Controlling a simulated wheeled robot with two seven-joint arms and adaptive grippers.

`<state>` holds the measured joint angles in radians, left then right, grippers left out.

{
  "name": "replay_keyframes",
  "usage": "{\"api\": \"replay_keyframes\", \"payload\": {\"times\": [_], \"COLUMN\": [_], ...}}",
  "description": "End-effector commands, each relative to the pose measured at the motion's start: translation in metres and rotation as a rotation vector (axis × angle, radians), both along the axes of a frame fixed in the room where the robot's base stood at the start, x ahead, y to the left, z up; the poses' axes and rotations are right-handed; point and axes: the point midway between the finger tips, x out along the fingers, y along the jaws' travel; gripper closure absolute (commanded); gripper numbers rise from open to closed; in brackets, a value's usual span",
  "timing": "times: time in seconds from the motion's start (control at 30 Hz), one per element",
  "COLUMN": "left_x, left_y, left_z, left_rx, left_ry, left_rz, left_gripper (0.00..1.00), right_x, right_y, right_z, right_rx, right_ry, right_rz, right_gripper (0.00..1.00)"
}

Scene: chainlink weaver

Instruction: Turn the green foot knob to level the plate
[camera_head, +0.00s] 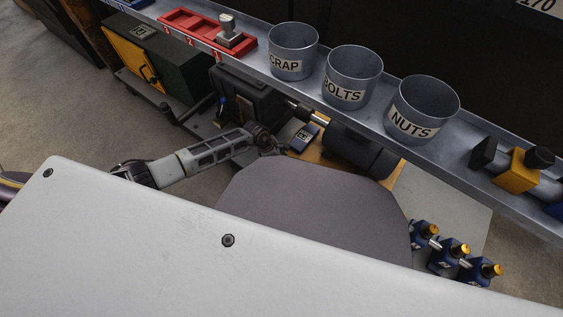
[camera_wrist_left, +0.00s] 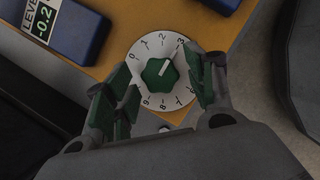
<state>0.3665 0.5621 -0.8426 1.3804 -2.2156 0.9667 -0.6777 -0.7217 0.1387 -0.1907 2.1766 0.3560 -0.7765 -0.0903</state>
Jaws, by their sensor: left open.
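The green foot knob (camera_wrist_left: 159,74) sits in the middle of a white numbered dial (camera_wrist_left: 145,96) in the left wrist view. Its white pointer line faces up and right, roughly toward the 2 and 3. My left gripper (camera_wrist_left: 168,88) is open, with one finger on each side of the knob; I cannot tell whether they touch it. The orange plate (camera_wrist_left: 110,52) lies beside the dial. A blue level box (camera_wrist_left: 68,22) on it reads -0.2. In the head view, my left gripper (camera_head: 268,143) is near the blue level box (camera_head: 304,137), and the knob is hidden.
A metal shelf (camera_head: 460,165) crosses the top of the head view with scrap (camera_head: 293,52), bolts (camera_head: 351,78) and nuts (camera_head: 421,110) cups and a red tray (camera_head: 190,30). Several blue-and-yellow devices (camera_head: 447,257) are at right.

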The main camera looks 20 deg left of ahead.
Motion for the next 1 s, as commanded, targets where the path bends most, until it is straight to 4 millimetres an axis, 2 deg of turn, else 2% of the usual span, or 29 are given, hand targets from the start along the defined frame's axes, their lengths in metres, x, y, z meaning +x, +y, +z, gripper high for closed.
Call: {"api": "replay_keyframes", "payload": {"times": [0.43,0.77,1.0], "left_x": [0.0009,0.0008,0.0006], "left_y": [-0.0017,-0.0015,-0.0013], "left_z": [-0.0031,-0.0032,-0.0026], "left_rx": [-0.001,0.000,0.001], "left_ry": [-0.001,0.000,0.000], "left_rz": [-0.001,-0.001,0.012], "left_gripper": [0.46,0.89,0.89], "right_x": [0.0005,0.0010,0.0001], "right_y": [0.0003,0.0002,-0.0004], "right_z": [0.0003,0.0017,0.0035], "right_rx": [0.001,0.001,-0.003], "right_ry": [-0.005,-0.007,-0.002], "right_rz": [0.003,0.004,0.004], "right_gripper": [0.60,0.60,0.60]}}
